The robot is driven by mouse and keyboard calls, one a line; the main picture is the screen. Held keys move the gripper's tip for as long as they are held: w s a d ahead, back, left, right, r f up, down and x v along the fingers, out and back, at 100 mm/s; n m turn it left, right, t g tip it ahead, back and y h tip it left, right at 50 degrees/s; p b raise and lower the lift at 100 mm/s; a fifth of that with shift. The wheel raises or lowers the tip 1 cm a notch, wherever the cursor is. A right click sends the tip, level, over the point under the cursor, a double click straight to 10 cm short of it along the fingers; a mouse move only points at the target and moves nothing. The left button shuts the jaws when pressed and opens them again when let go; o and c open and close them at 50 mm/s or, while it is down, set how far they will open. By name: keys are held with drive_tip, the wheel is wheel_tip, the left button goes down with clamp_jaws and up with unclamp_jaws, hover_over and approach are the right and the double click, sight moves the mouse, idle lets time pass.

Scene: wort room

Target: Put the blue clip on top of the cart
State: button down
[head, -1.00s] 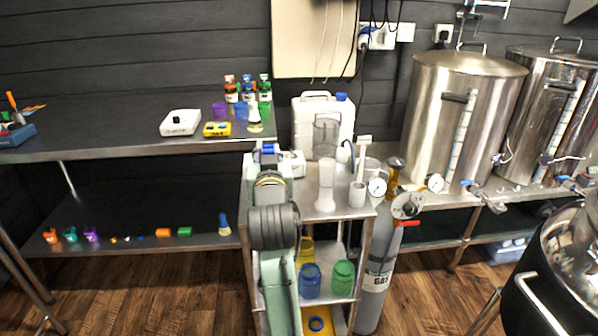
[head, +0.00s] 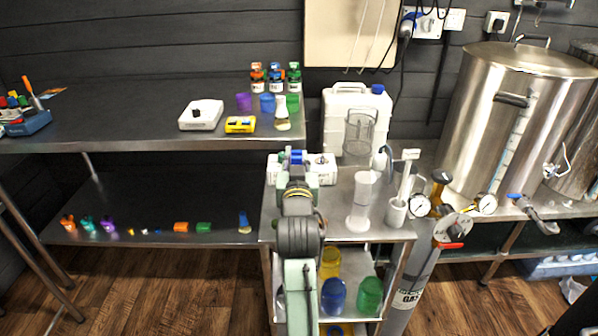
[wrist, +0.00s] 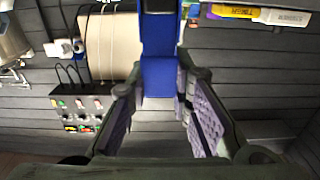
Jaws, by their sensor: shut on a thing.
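The blue clip (wrist: 158,78) is between the purple-padded fingers of my gripper (wrist: 160,105) in the wrist view. The gripper is shut on it. In the head view a bit of blue clip (head: 296,154) shows at the end of my gripper (head: 295,162), over the left back part of the cart. My arm hides part of the clip and the cart's left side. The cart (head: 341,212) is a metal trolley with a bare stretch of top at the front. I cannot tell how high the clip is above it.
On the cart are a white box (head: 322,168), a white jug (head: 343,105), a clear beaker (head: 359,135), a clear cylinder (head: 361,203) and a white holder (head: 396,212). A gas cylinder (head: 412,280) stands to its right. A dark bench (head: 120,120) is at left.

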drive_tip(key=shift+f, duration=1.7)
drive_tip(key=shift+f, duration=0.15)
drive_tip(key=c, duration=1.5)
unclamp_jaws()
drive_tip(key=shift+o, duration=0.2)
